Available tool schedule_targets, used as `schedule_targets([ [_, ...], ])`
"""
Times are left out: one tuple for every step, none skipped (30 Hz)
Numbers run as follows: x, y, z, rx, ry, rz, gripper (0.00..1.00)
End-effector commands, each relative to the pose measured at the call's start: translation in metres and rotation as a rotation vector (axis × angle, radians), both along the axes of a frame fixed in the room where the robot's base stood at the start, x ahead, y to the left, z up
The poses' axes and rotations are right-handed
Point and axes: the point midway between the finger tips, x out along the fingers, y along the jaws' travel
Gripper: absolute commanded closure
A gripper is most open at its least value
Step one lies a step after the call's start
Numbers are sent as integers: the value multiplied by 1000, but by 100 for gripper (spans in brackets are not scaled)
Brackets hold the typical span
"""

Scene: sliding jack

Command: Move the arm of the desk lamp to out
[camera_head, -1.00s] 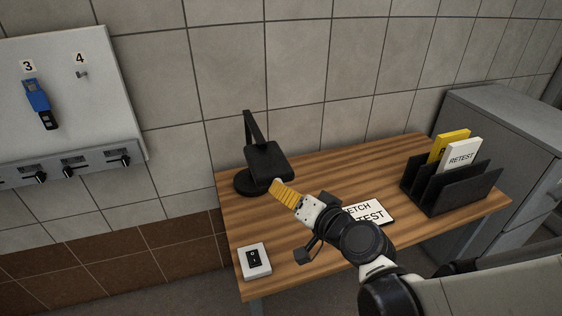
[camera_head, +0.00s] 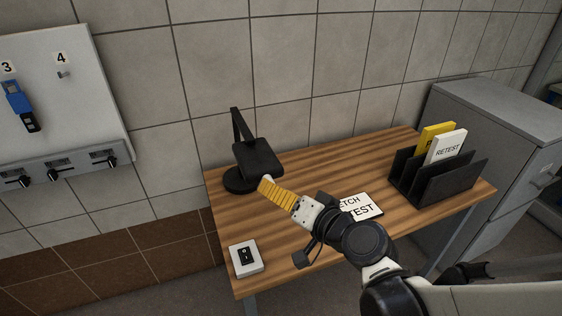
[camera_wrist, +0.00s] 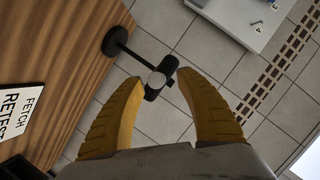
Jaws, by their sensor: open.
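The black desk lamp stands at the back left of the desk. Its round base (camera_head: 238,180) rests on the wood, its arm (camera_head: 238,127) rises behind, and its flat head (camera_head: 258,157) hangs toward the front. My gripper (camera_head: 265,186), with ribbed yellow fingers, is at the lower front edge of the head. In the wrist view my gripper (camera_wrist: 161,78) is open, and the lamp head (camera_wrist: 163,72), with a pale round spot, shows between the fingertips. The lamp arm (camera_wrist: 133,52) runs from there to the base at upper left. Whether the fingers touch the head I cannot tell.
A white switch box (camera_head: 246,257) sits at the desk's front left. A FETCH RETEST card (camera_head: 362,207) lies near my arm. A black file rack (camera_head: 440,182) stands at the right, beside a grey cabinet (camera_head: 495,130). A hook panel (camera_head: 75,100) hangs on the left wall.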

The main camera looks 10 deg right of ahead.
Motion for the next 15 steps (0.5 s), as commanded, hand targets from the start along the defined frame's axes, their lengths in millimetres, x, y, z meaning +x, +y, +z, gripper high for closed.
schedule_targets([
  [-8,-5,2,1,1,-5,57],
  [-12,-8,4,1,1,-3,57],
  [-17,-11,6,1,1,-3,57],
  [-21,-13,7,0,1,-4,57],
  [-26,-15,8,1,1,-3,57],
  [-31,-18,9,1,0,-3,57],
  [-34,-20,11,2,1,-4,57],
  [-38,-22,12,1,1,-3,57],
  [-42,-25,13,1,1,-3,57],
  [-46,-26,15,2,2,-3,57],
  [-49,-28,15,2,1,-2,57],
  [-54,-30,17,0,0,-2,57],
  [-57,-32,17,1,1,-2,57],
  [-59,-34,19,2,1,-2,57],
  [-62,-36,20,2,2,-1,57],
])
